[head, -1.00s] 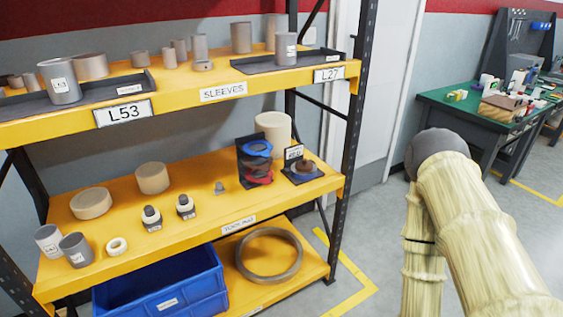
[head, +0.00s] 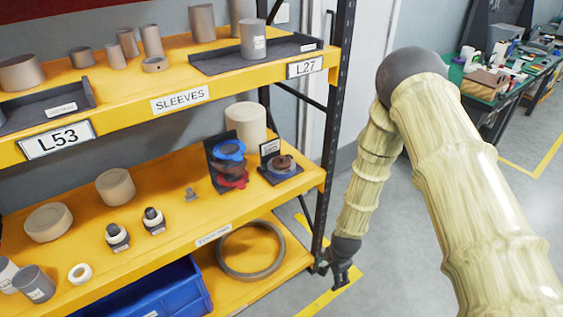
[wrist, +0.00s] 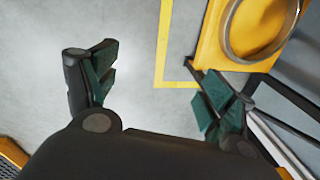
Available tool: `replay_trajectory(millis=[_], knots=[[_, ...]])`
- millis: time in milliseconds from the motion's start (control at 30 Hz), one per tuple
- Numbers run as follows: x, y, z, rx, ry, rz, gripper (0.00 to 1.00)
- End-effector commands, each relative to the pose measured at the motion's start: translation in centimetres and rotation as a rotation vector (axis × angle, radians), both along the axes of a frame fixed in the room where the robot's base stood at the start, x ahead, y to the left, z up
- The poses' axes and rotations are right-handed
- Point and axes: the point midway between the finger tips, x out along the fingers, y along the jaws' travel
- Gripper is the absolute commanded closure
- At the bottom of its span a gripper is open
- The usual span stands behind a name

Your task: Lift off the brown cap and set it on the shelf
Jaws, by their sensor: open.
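The brown cap (head: 283,161) sits on top of a round blue-grey piece on a small dark stand (head: 291,178), at the right end of the middle yellow shelf (head: 170,205) in the head view. A label plate stands behind it. My gripper (head: 338,282) hangs low, past the shelf's right end post, below and to the right of the cap and well apart from it. In the wrist view my gripper (wrist: 158,90) has its green-padded fingers spread wide, with only floor between them. The cap is not visible in the wrist view.
Left of the cap, a dark holder (head: 219,165) carries blue and red rings. A beige cylinder (head: 246,122) stands behind. The upper shelf (head: 120,110) overhangs, and a dark post (head: 337,110) stands right of the cap. A large ring (head: 222,262) lies below.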

Motion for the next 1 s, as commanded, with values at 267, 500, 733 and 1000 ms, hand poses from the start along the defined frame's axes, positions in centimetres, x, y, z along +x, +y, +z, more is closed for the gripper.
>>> replay_trajectory(millis=[267, 500, 733, 1000], knots=[[16.5, 5.5, 11.6, 0.179, -0.024, -0.522, 0.17], [26.9, 10.4, 23.8, 0.356, 0.019, -0.905, 0.17], [31.2, 13.0, 30.9, 0.453, 0.07, -1.097, 0.17], [32.2, 14.0, 30.7, 0.469, 0.084, -1.132, 0.17]])
